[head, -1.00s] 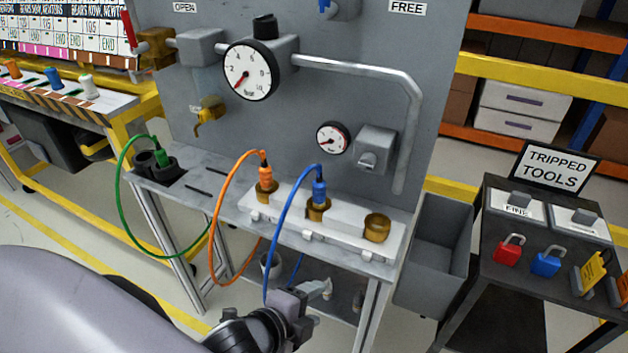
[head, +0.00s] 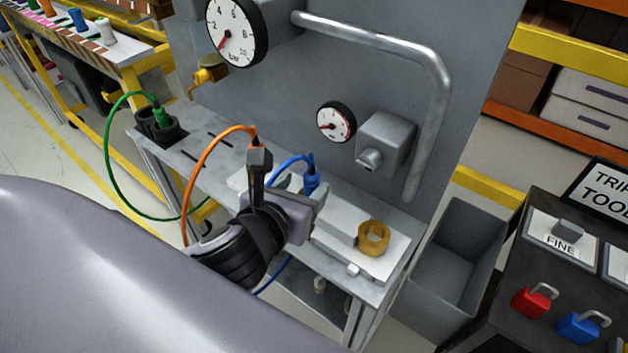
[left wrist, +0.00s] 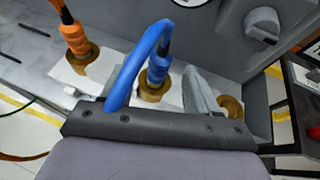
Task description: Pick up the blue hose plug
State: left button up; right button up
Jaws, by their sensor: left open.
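The blue hose plug (head: 311,184) stands upright on the white block (head: 394,256), with its blue hose looping off to the left. In the left wrist view the blue plug (left wrist: 158,68) sits in a brass socket (left wrist: 153,92), between the orange plug and an empty brass socket. My left gripper (head: 290,178) is open and in front of the blue plug, partly hiding the block. The right gripper is not in view.
The orange plug (left wrist: 75,35) stands left of the blue one. An empty brass socket (head: 374,238) is at the right end. The grey panel with a gauge (head: 336,122) and valve (head: 386,143) rises behind. A grey bin (head: 455,262) stands right of the bench.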

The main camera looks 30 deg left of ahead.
aim_at(315, 175)
pick_arm(q)
jog(key=x, duration=0.6)
jog(key=shift+w+f+b, duration=0.1)
jog(key=shift+w+b, duration=0.2)
jog(key=shift+b, duration=0.1)
